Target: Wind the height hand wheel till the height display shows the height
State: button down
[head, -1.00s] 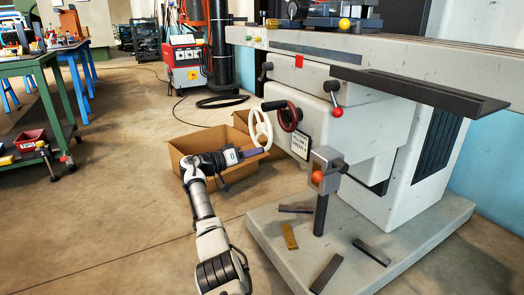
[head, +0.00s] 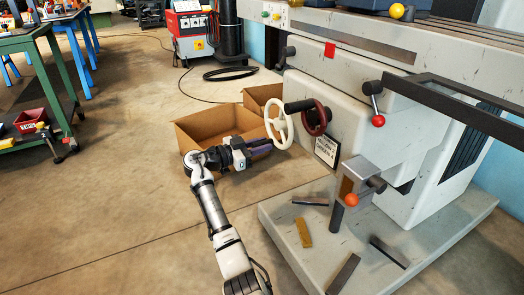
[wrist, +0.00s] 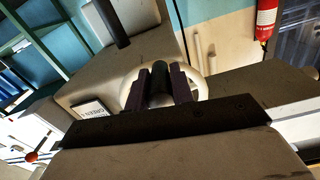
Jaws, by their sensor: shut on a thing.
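A white hand wheel (head: 279,124) stands out from the side of the grey machine. My gripper (head: 267,147) is at the lower left of its rim, with purple fingers pointing at the wheel. In the wrist view the fingers (wrist: 160,88) are shut on a dark, narrow piece that looks like the wheel's handle, and the pale wheel (wrist: 129,88) shows behind them. A dark red hand wheel (head: 318,117) with a black handle (head: 298,106) is just to the right. I cannot make out a height reading in either view.
A placard (head: 326,150) hangs below the red wheel. Open cardboard boxes (head: 192,133) stand on the floor behind my gripper. A post with an orange ball (head: 352,199) and loose bars are on the machine's base (head: 285,222).

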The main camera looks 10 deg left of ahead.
jog(key=shift+w+a+f+m+b, duration=0.15)
jog(key=shift+f+m+b, duration=0.3)
jog(key=shift+b, duration=0.3)
jog(key=shift+w+r, duration=0.1)
jog(key=shift+r, duration=0.15)
jog(key=c, duration=1.3)
grip_release()
jog(key=shift+a, duration=0.1)
jog(key=shift+c, duration=0.2)
jog(key=shift+o, duration=0.5)
jog(key=shift+r, duration=0.1)
jog(key=p+v, duration=0.2)
jog(key=v, duration=1.1)
jog(key=shift+s+a, duration=0.25)
jog(key=shift+a, duration=0.05)
